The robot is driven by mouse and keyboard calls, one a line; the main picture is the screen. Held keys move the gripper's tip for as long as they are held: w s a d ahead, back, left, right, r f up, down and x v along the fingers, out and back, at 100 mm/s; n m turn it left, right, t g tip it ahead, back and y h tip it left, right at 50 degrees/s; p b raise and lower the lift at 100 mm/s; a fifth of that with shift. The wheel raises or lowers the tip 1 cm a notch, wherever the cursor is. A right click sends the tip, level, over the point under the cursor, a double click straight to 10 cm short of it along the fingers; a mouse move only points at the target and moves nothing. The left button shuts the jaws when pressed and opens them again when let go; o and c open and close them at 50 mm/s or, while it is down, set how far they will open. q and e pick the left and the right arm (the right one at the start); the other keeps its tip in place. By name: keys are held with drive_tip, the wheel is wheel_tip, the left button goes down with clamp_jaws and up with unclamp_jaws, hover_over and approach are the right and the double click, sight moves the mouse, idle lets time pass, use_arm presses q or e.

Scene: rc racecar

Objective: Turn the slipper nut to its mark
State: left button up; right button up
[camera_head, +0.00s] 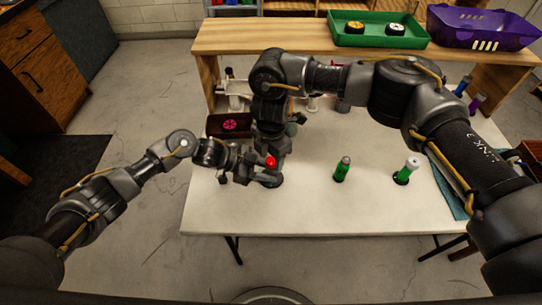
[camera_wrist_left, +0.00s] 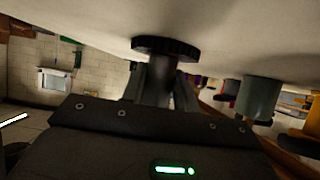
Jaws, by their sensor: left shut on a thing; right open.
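My left gripper (camera_head: 264,178) is shut on a red-topped tool (camera_head: 270,162) that stands on a round black base on the white table. In the left wrist view its fingers close around the tool's dark shaft, just below the round black base (camera_wrist_left: 165,46) in the picture. My right arm reaches across from the right, and its gripper (camera_head: 272,136) points down behind the left gripper. Its fingers blend into dark parts there. A pale car-like assembly (camera_head: 236,88) shows partly behind the right arm. I cannot make out the slipper nut or its mark.
Two green-bodied tools (camera_head: 341,170) (camera_head: 403,172) stand to the right on black bases. A dark tray (camera_head: 213,126) holding a pink round part is at left. A green tray (camera_head: 378,42) and purple basket (camera_head: 484,28) are on the rear shelf. The table's front is clear.

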sight(271, 160)
wheel_tip(271, 160, up, 12)
idle(0.6)
use_arm(q)
drive_tip(key=o, duration=1)
drive_tip(key=shift+a, duration=0.1)
drive_tip(key=v, duration=1.2)
